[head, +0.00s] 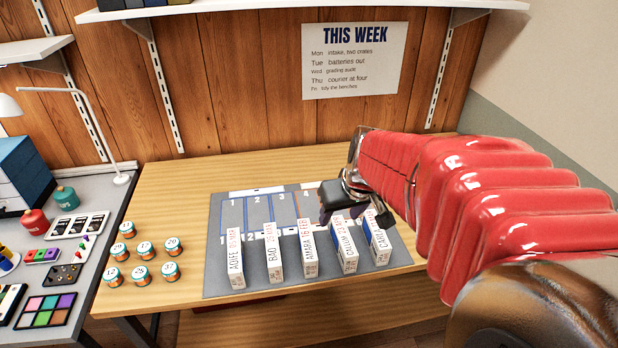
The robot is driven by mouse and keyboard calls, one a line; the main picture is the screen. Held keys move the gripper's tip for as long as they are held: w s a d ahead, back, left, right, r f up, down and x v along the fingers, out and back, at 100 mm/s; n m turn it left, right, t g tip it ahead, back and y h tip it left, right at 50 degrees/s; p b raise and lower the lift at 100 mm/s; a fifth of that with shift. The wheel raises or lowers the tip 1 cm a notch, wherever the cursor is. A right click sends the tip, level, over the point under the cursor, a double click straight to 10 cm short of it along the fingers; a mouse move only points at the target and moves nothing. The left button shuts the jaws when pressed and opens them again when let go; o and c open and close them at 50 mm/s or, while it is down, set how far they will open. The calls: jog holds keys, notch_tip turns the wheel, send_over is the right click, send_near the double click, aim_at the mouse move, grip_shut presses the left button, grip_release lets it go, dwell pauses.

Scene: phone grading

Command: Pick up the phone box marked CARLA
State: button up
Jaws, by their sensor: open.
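Several slim white phone boxes stand upright in a row along the front of a grey mat (222,278). From the left, the first three read AOIFE (234,262), BAO (272,252) and AMARA (308,250). The lettering on the fourth box (344,248) and the blue-sided rightmost box (378,245) is small; both names seem to start with C, and I cannot tell surely which is CARLA. My gripper (362,208) is open, just above and behind these two right-hand boxes. It hides part of their tops. I see no box held.
Small numbered jars (143,248) stand left of the mat on the wooden table (175,195). A grey bench (90,190) with a lamp (121,178) and trays is at the far left. The mat's numbered back slots (256,210) look empty on the left. Shelves hang above.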

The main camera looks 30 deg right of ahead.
jog(key=m, duration=0.2)
send_near(377, 228)
jog(key=shift+w+a+f+h, duration=0.15)
jog(key=shift+w+h, duration=0.15)
jog(key=shift+w, duration=0.2)
jog(key=shift+g, duration=0.3)
jog(key=shift+x, duration=4.2)
jog(key=shift+x, duration=2.65)
jog(key=shift+a, duration=0.1)
grip_shut()
